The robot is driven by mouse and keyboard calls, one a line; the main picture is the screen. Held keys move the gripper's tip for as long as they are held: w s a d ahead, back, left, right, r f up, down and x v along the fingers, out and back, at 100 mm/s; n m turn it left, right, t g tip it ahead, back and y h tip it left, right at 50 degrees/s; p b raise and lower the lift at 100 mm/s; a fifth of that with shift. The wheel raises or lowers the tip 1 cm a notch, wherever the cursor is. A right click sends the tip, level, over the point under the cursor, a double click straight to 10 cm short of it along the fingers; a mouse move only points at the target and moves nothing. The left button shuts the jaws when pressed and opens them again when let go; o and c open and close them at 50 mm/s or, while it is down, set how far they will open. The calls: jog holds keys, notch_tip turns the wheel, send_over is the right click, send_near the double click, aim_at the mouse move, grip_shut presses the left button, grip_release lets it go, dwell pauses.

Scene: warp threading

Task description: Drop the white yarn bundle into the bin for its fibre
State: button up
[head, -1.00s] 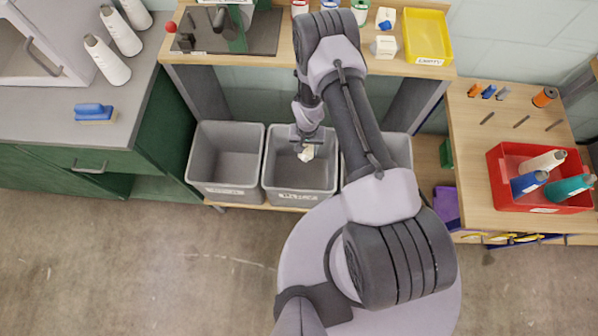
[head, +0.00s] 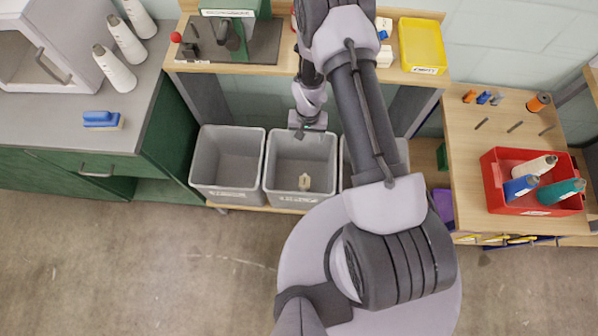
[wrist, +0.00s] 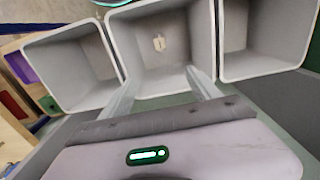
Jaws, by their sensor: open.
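The white yarn bundle (head: 304,182) lies inside the middle grey bin (head: 270,160), apart from my gripper. In the wrist view the bundle (wrist: 159,42) shows as a small cream piece against the inside of the middle bin (wrist: 172,94). My gripper (head: 306,127) is at the back edge of the middle bin in the head view. In the wrist view its two fingers (wrist: 158,88) are spread wide with nothing between them. The label on the front of the middle bin is too small to read.
Another grey bin (head: 194,163) stands to the left, and a third (head: 401,150) is partly hidden by my arm. A wooden shelf (head: 285,62) with a yellow tray (head: 421,46) is behind. A red crate (head: 491,182) holding several cones sits on the right bench.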

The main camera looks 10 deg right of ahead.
notch_tip(320, 180, up, 6)
jog(key=shift+f+p, duration=0.15)
jog(key=shift+p, duration=0.3)
